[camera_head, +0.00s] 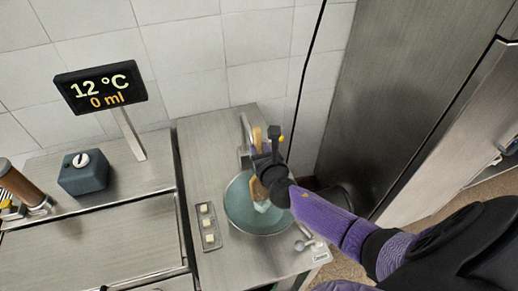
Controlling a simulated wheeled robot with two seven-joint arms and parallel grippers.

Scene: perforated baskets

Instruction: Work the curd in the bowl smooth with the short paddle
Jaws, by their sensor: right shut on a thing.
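A teal bowl (238,212) stands on the steel counter. A pale lump that looks like the curd (262,206) lies in it, partly hidden by my right arm. My right gripper (266,168) is over the far part of the bowl, shut on a short wooden paddle (257,190). The paddle's handle end sticks up above the gripper, and its lower end reaches down into the bowl near the curd. I cannot tell whether it touches the curd. My left gripper is not in view.
A narrow tray with several pale cubes (208,226) lies left of the bowl. A display (101,87) reads 12 °C and 0 ml. A dark box with a knob (83,172) stands at left. A tall steel cabinet (410,90) bounds the right side.

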